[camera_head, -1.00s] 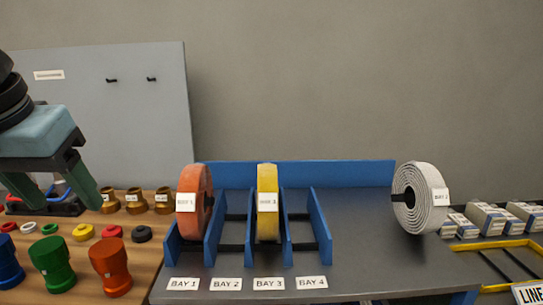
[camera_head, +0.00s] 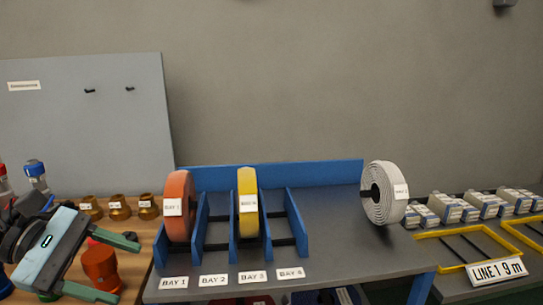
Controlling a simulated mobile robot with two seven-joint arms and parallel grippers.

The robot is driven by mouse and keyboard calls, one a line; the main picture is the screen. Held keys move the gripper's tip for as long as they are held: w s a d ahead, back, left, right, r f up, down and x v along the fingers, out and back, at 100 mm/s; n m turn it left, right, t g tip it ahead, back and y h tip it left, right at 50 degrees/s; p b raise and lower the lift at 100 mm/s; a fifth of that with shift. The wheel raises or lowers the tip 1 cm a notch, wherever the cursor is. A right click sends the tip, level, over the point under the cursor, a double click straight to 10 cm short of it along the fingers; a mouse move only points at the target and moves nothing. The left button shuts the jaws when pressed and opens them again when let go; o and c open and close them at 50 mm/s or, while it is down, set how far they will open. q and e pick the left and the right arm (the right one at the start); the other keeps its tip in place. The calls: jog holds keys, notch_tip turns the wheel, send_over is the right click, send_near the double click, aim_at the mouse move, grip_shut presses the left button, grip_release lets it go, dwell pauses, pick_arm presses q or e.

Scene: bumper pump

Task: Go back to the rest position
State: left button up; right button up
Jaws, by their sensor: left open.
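My left gripper (camera_head: 127,271) is at the lower left, low over the wooden table. It is tilted, with its two green-grey fingers pointing right and spread apart. Nothing shows held between them. A red-orange fitting (camera_head: 101,267) stands behind or between the fingers; I cannot tell whether they touch it. The gripper body hides much of the table's left side. My right gripper is out of view.
A blue rack (camera_head: 196,232) on the grey bench (camera_head: 345,250) holds an orange roll (camera_head: 179,207) in bay 1 and a yellow roll (camera_head: 247,215) in bay 3. A white roll (camera_head: 378,193) stands at right. Boxes (camera_head: 445,208) and yellow frames (camera_head: 455,250) lie further right.

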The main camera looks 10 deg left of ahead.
pick_arm(q)
jog(key=s+a+f+n+t+y+p, duration=0.25)
jog(key=f+n+t, duration=0.35)
jog(key=f+n, duration=0.8)
jog(key=s+a+f+n+t+y+p, duration=0.1)
jog(key=f+n+t+y, duration=0.4)
jog(key=n, duration=1.5)
jog(key=s+d+f+n+g+y+p, duration=0.1)
jog(key=s+d+f+n+g, duration=0.2)
jog(key=s+d+f+n, duration=0.3)
jog(key=s+d+f+n+g+y+p, duration=0.1)
jog(key=s+d+f+n+g, duration=0.2)
jog(key=s+d+f+n, duration=0.4)
jog(key=s+f+n, duration=0.6)
jog(key=f, duration=0.2)
jog(key=shift+s+f, duration=0.15)
jog(key=shift+s, duration=0.1)
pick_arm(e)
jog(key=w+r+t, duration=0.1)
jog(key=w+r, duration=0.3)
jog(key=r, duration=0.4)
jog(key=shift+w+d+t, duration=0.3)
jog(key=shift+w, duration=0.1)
